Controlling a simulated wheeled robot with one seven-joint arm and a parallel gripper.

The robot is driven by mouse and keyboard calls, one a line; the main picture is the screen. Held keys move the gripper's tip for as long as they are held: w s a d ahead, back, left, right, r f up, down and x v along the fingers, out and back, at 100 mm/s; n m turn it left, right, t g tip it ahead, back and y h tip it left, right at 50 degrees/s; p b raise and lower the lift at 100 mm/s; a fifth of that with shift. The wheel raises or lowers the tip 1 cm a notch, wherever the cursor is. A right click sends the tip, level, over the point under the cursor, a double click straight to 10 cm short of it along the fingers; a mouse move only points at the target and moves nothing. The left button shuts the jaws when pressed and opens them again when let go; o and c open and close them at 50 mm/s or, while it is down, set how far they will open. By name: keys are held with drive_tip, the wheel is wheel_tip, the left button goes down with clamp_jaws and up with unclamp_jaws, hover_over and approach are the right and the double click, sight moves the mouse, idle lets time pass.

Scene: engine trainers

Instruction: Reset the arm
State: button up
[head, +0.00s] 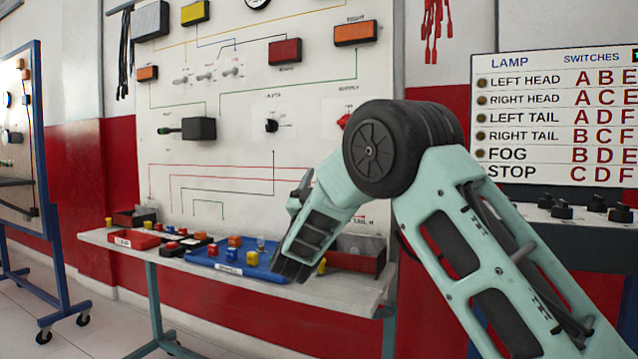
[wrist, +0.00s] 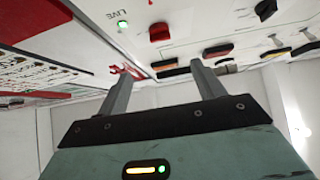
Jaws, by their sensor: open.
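My arm, pale green with a dark round joint, reaches from the right side of the head view toward the trainer board (head: 300,85). It bends at the joint and slopes down and left in front of the bench shelf (head: 345,297). My gripper (wrist: 160,72) shows clearly in the wrist view. Its two grey fingers stand apart with nothing between them. In the head view its fingertips are hard to make out. Part of the board and shelf is hidden behind my arm.
The shelf holds a blue tray (head: 205,262) with small coloured parts, a red tray (head: 132,239) and a dark red bin (head: 356,258). A lamp and switches chart (head: 555,118) stands at right. A blue-framed board (head: 45,130) stands at far left. Floor shows at lower left.

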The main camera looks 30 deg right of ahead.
drive_tip(key=a+f+n+t+y, duration=0.1)
drive_tip(key=a+f+n+y, duration=0.45)
drive_tip(key=a+y, duration=0.45)
drive_tip(key=a+f+n+y, duration=0.55)
drive_tip(key=a+y, duration=0.35)
drive_tip(key=y, duration=0.3)
drive_tip(key=s+a+f+n+g+y, duration=0.2)
drive_tip(key=s+a+f+g, duration=0.25)
drive_tip(key=s, duration=0.25)
drive_tip(key=s+a+f+n+g+y, duration=0.2)
drive_tip(key=s+a+f+g, duration=0.1)
drive_tip(key=s+a, duration=0.3)
drive_tip(key=s+d+f+n+g+h, duration=0.1)
drive_tip(key=s+d+f+g, duration=0.15)
drive_tip(key=s, duration=0.75)
drive_tip(key=s+d+f+n+g+h, duration=0.15)
drive_tip(key=s+f+g, duration=0.25)
drive_tip(key=s, duration=0.6)
drive_tip(key=s+d+f+n+g+h, duration=0.1)
drive_tip(key=s+d+f+g, duration=0.2)
drive_tip(key=s, duration=0.7)
wheel_tip(320, 180, up, 32)
drive_tip(key=p, duration=3.2)
drive_tip(key=shift+w+d+r, duration=0.15)
drive_tip(key=shift+d, duration=0.1)
